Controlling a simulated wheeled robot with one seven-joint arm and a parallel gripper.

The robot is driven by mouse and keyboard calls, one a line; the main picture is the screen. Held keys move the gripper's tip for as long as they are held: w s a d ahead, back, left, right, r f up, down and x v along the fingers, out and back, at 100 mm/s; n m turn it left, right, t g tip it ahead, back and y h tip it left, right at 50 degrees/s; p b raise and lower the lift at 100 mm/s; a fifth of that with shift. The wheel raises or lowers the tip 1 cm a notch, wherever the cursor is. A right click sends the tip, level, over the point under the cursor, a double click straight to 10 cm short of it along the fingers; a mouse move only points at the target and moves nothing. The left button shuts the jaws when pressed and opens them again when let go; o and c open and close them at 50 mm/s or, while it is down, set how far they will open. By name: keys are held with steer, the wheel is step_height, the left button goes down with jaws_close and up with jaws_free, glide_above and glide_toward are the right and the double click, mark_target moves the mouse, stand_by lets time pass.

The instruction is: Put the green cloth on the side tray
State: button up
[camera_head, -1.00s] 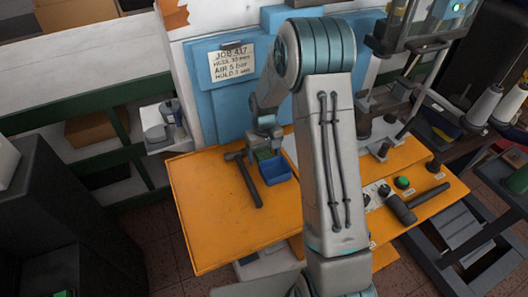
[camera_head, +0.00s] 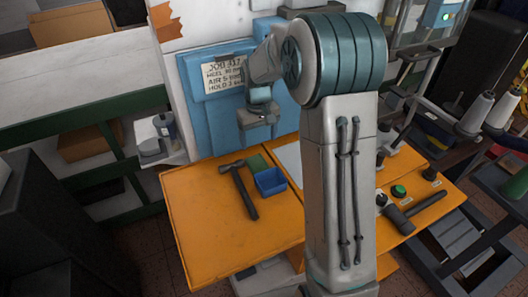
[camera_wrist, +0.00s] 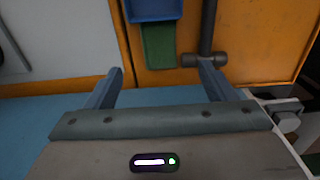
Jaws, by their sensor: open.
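The green cloth (camera_head: 257,161) lies on the orange table (camera_head: 200,225), just behind a small blue bin (camera_head: 270,182). In the wrist view the green cloth (camera_wrist: 159,48) shows as a flat strip against the blue bin (camera_wrist: 152,9). My gripper (camera_head: 257,122) is raised above the table behind the cloth, in front of the blue panel. Its fingers (camera_wrist: 162,72) are apart with nothing between them. A small pale side tray (camera_head: 149,160) at the table's back left carries grey cans.
A hammer (camera_head: 243,190) lies just left of the cloth and bin. The table's front left is clear.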

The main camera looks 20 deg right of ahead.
steer(key=s+r+m+t, duration=0.1)
steer(key=s+r+t, duration=0.1)
steer(key=s+r, duration=0.9)
steer(key=s+f+m+t, duration=0.1)
steer(key=s, duration=1.4)
steer(key=shift+s+d+f, duration=0.15)
steer(key=shift+s+f, duration=0.05)
steer(key=shift+f, duration=0.15)
